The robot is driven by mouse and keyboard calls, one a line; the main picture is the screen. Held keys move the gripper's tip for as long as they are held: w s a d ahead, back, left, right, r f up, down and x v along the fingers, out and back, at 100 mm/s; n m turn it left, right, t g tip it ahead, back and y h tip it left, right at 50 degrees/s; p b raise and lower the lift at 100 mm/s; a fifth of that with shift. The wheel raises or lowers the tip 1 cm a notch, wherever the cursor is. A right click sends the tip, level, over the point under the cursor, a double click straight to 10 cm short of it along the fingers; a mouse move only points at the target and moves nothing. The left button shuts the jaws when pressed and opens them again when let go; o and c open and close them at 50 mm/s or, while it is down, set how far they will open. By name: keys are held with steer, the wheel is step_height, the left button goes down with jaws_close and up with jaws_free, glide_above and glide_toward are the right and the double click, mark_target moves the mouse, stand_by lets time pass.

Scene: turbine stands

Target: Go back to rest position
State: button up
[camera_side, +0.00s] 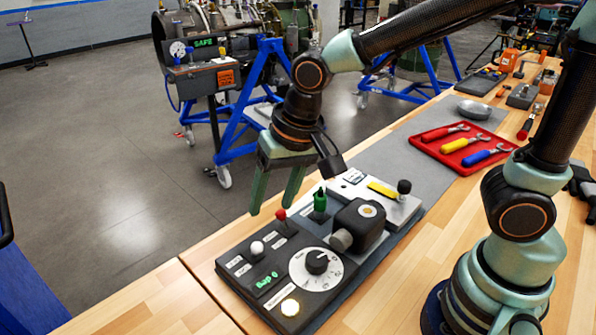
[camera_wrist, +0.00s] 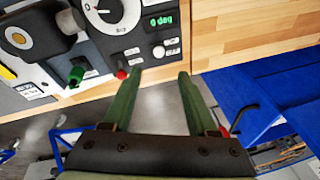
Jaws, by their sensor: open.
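My gripper (camera_side: 275,192) hangs in the side view above the far edge of the control panel (camera_side: 238,283), its two green fingers pointing down. The fingers are spread apart with nothing between them. In the wrist view my gripper (camera_wrist: 160,78) shows the same open, empty fingers, with the panel (camera_wrist: 115,42) beyond them at the upper left. A red-tipped toggle (camera_side: 281,215) and a green switch (camera_side: 320,200) stand near the fingers. I cannot tell exactly how far the fingertips are from the red toggle.
The panel also has a dial (camera_side: 317,262), a white knob (camera_side: 257,248) and a black block (camera_side: 360,222). A red tray (camera_side: 466,150) with several wrenches and a round metal dish (camera_side: 474,110) lie farther along the wooden bench. Blue-framed stands (camera_side: 243,130) are on the floor behind.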

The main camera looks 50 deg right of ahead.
steer(key=shift+d, duration=0.1)
steer(key=s+d+r+n+t, duration=0.1)
steer(key=s+d+r, duration=0.1)
steer(key=d, duration=0.5)
steer(key=s+d+r+n+t+h, duration=0.1)
steer(key=d+r, duration=0.3)
steer(key=d, duration=0.4)
steer(key=shift+s+d+n+t, duration=0.25)
steer(key=shift+s+n+t, duration=0.05)
steer(key=shift+s+n, duration=0.4)
